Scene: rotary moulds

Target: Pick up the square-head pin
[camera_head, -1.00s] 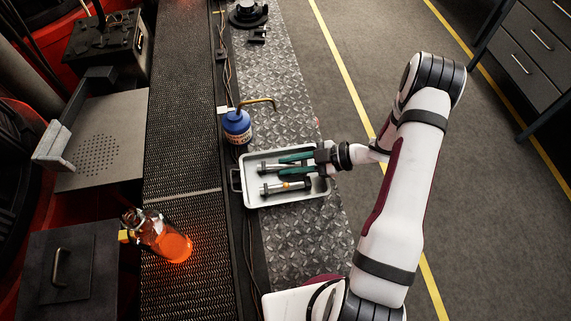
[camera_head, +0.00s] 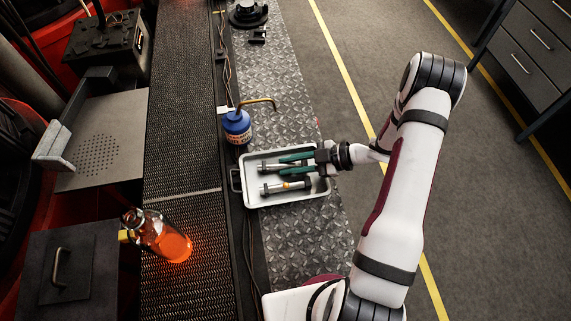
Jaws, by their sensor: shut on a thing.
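Two metal pins lie in the white tray (camera_head: 322,193). The upper pin (camera_head: 270,167) lies between the two green fingers of my gripper (camera_head: 283,165), which reach in from the right and are shut on it. Its left end sticks out past the fingertips, and the fingers hide part of the rest. The lower pin (camera_head: 285,187), with a yellowish band, lies apart below the fingers. The head shapes are too small to tell which pin is square-headed. The held pin looks to be still at tray level.

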